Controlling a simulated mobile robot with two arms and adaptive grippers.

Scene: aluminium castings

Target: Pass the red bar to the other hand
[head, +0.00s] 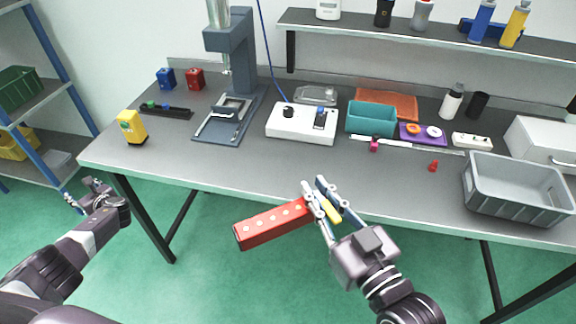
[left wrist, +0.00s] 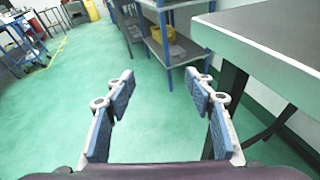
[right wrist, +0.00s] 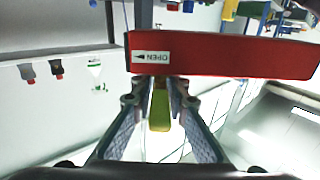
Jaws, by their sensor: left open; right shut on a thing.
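The red bar (head: 272,223) is a long red block with a row of pale dots, held in front of the table's front edge. My right gripper (head: 318,198) is shut at the bar's right end, and the bar sticks out to the left. The right wrist view shows the bar (right wrist: 225,56) across the fingertips, with a white "OPEN" label; a yellow piece (right wrist: 159,108) shows between the fingers. My left gripper (head: 85,190) is open and empty at the far left, well apart from the bar. The left wrist view shows its spread fingers (left wrist: 163,100) over green floor.
The grey table (head: 180,170) holds a drill stand (head: 232,110), a white control box (head: 302,123), a teal bin (head: 371,119) and a grey crate (head: 517,213). A blue-framed shelf (head: 60,100) stands at the left. Space between the grippers before the table is clear.

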